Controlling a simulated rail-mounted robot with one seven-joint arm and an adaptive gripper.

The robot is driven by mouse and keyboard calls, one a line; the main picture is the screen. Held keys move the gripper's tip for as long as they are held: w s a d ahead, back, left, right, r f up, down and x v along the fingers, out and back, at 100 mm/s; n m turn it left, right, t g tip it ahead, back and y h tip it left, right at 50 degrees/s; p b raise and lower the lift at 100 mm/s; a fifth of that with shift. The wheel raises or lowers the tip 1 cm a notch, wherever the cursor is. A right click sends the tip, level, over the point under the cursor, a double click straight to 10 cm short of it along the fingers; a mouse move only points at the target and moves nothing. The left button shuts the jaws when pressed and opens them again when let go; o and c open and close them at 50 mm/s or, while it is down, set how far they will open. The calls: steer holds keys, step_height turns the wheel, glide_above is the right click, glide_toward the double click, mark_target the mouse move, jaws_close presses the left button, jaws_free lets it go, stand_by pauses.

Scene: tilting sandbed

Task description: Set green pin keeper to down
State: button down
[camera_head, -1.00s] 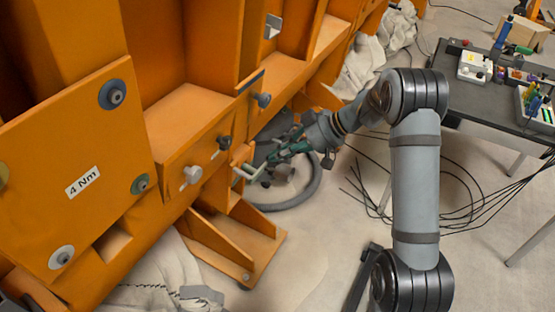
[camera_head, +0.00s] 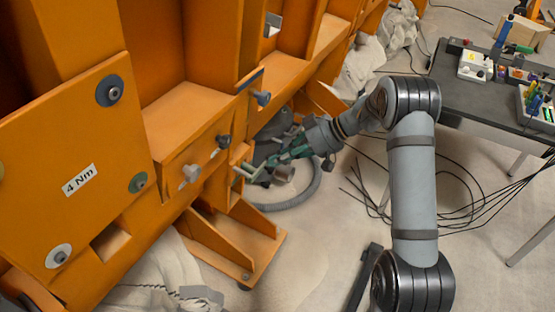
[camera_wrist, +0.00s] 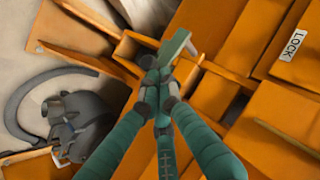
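The green pin keeper (camera_head: 246,171) is a small pale green bar by the lower edge of the orange frame in the head view. In the wrist view, the keeper (camera_wrist: 176,44) slants up and right just beyond my fingertips. My gripper (camera_head: 268,167) reaches in from the right beside the keeper. In the wrist view, the dark green fingers of my gripper (camera_wrist: 157,92) come together at the keeper's near end, with little gap between them. They overlap that end, so I cannot tell whether they clamp it or only touch it.
The orange frame (camera_head: 178,152) fills the left, with a panel marked "4 Nm" (camera_head: 79,180) and protruding bolts. A LOCK label (camera_wrist: 292,45) is on the frame. A grey hose (camera_head: 305,190) lies below my gripper. A dark table (camera_head: 480,100) stands right.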

steer(key=shift+f+g, duration=0.2)
steer(key=shift+g, duration=0.1)
steer(key=f+b, duration=0.1)
steer(key=b, duration=0.1)
steer(key=w+f+g+y+b, duration=0.1)
steer(key=f+b, duration=0.1)
steer(key=b, duration=0.1)
steer(key=shift+m+b, duration=0.3)
steer(key=shift+b, duration=0.05)
steer(key=shift+a, duration=0.1)
stand_by(0.4)
